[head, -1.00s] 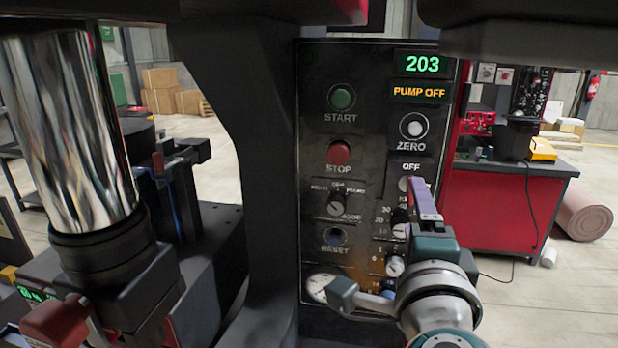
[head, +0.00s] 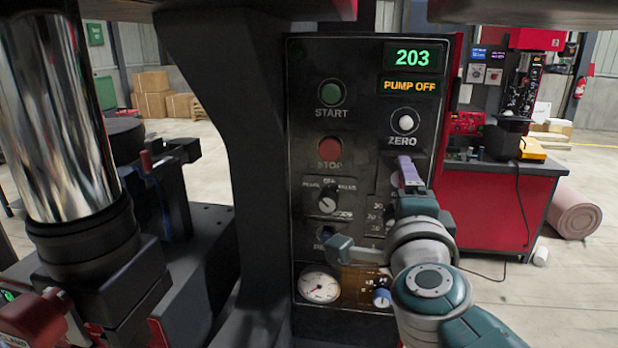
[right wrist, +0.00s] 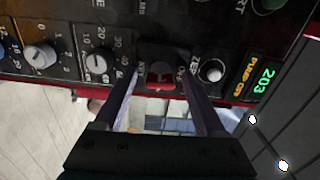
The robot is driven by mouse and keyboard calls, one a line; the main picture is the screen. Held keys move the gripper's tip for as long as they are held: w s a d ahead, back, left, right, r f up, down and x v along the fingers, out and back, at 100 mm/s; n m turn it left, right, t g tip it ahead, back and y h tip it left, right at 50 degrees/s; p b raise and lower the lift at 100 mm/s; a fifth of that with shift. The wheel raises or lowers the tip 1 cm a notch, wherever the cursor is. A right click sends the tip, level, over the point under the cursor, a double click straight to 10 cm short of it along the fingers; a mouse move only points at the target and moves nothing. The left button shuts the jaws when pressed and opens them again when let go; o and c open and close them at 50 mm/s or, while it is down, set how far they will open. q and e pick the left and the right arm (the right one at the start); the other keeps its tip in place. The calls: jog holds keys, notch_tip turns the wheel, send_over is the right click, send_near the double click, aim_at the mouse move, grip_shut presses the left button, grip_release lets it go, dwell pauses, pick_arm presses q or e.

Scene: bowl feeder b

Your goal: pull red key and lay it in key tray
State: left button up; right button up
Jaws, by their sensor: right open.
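The red key (right wrist: 160,82) sits in a dark key switch on the black control panel (head: 356,150), as the right wrist view shows. My right gripper (head: 406,168) is at the panel below the ZERO knob. In the right wrist view its fingers (right wrist: 158,75) are open, one on each side of the key. I cannot tell whether they touch it. In the head view the key is hidden behind the gripper. I cannot make out a key tray in either view. My left gripper is not in view.
The panel carries a green START button (head: 331,93), a red STOP button (head: 330,149), a ZERO knob (head: 405,122) and a gauge (head: 319,285). A dark machine column (head: 215,130) stands left of it. A red cabinet (head: 490,208) stands behind at right.

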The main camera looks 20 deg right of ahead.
dwell(0.8)
grip_shut()
dwell(0.4)
jog(key=shift+s, duration=0.1)
jog(key=shift+p+v, duration=0.85)
jog(key=shift+v, duration=2.1)
